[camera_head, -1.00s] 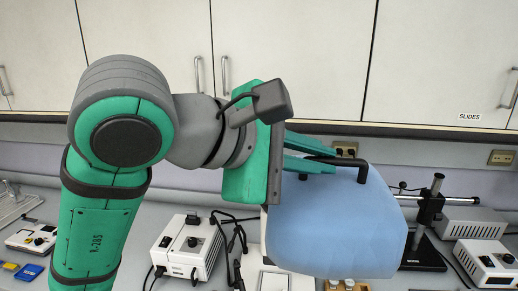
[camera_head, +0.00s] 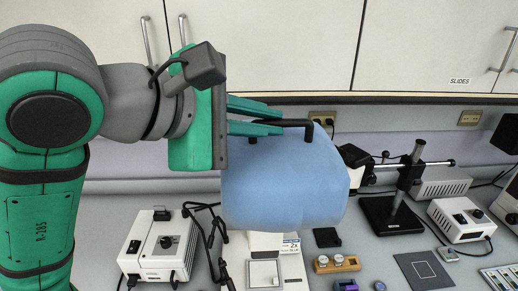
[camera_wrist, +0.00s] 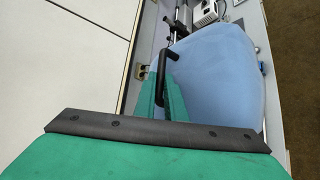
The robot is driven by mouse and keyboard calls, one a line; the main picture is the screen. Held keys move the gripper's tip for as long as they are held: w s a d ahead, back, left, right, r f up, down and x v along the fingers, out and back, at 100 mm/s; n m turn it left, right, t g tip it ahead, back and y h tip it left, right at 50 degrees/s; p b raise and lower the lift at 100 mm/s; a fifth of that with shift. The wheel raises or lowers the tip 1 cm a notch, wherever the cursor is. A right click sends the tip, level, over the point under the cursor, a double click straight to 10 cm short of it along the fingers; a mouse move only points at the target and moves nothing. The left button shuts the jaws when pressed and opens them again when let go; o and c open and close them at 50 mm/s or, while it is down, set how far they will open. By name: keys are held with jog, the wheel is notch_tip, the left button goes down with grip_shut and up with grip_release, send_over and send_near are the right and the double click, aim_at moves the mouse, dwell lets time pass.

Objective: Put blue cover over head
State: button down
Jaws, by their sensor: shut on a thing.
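The blue cover (camera_head: 285,182) is a large, rounded, light-blue shell with a black bar handle on top. My gripper (camera_head: 280,121) is shut on this handle, and the cover hangs upright from it above the bench. In the wrist view the cover (camera_wrist: 215,75) is at the right of the green fingers (camera_wrist: 165,92), which reach the handle. A black part, perhaps the microscope head (camera_head: 354,157), shows just right of the cover. The cover hides part of it, and I cannot tell whether they touch. A white base (camera_head: 292,268) shows below the cover.
A black boom stand (camera_head: 405,190) stands right of the cover. White control boxes stand at left (camera_head: 160,245) and right (camera_head: 462,220). An orange holder (camera_head: 337,264) and a dark square plate (camera_head: 424,270) lie in front. Wall cabinets (camera_head: 260,40) run above.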

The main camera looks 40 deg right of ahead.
aim_at(263, 139)
jog(key=f, duration=0.3)
jog(key=shift+s+f, duration=0.2)
jog(key=shift+w+f, duration=0.15)
jog(key=shift+f, duration=1)
jog(key=shift+w+d, duration=0.25)
jog(key=shift+w, duration=0.25)
jog(key=shift+w+d, duration=0.5)
jog(key=shift+d, duration=0.1)
jog(key=shift+w+d, duration=0.25)
jog(key=shift+w, duration=0.35)
jog(key=shift+w+d, duration=0.25)
jog(key=shift+w, duration=0.3)
jog(key=w+d, duration=0.2)
jog(key=w, duration=0.1)
jog(key=shift+w+d, duration=0.15)
jog(key=shift+w, duration=0.1)
jog(key=shift+w+d+f, duration=0.1)
jog(key=shift+w+f, duration=0.05)
jog(key=shift+f, duration=1.6)
jog(key=shift+w+f, duration=0.1)
jog(key=shift+f, duration=1.6)
